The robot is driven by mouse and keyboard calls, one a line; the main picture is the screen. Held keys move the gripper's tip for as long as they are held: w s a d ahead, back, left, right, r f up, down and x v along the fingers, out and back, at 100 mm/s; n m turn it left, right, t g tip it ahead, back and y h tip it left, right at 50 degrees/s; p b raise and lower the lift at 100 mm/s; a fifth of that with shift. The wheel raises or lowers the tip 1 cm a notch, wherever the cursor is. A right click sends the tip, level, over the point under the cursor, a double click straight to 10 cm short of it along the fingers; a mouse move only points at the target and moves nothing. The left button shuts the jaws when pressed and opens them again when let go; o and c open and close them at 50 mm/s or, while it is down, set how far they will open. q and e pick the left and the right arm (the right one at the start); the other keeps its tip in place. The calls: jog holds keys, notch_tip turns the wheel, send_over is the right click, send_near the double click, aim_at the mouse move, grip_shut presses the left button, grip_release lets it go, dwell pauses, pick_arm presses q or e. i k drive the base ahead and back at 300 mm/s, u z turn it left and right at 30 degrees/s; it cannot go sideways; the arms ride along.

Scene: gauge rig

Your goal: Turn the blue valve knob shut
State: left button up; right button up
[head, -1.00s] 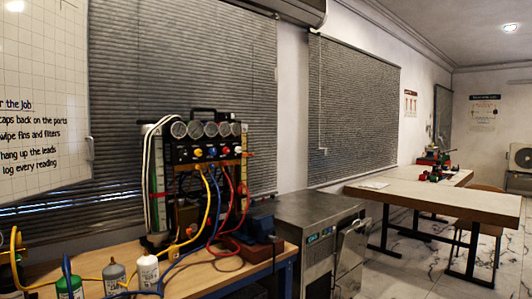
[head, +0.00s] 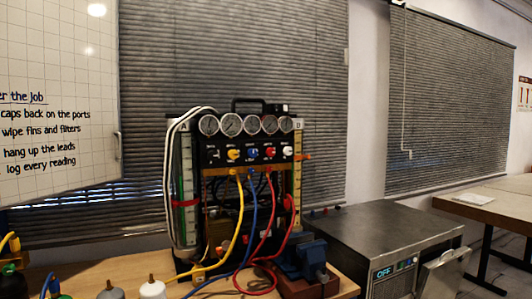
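The gauge rig (head: 222,142) stands upright at the back of the wooden bench, with a row of several round dials along its top. Below the dials is a row of coloured knobs. The blue valve knob (head: 253,153) sits between the yellow knob (head: 234,155) and the red knob (head: 271,152). It is too small to tell how far it is turned. Neither of my grippers shows in the head view.
Yellow, blue and red hoses hang from the rig onto the wooden bench (head: 338,291). A blue vise (head: 302,259) is at the bench's right. Bottles, including a white one (head: 152,289), stand at the front left. A steel machine (head: 385,236) stands right of the bench.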

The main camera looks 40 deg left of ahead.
aim_at(252, 153)
jog(key=u, duration=0.65)
jog(key=i, duration=0.9)
jog(key=u, duration=1.3)
jog(key=i, duration=0.2)
jog(key=u, duration=0.05)
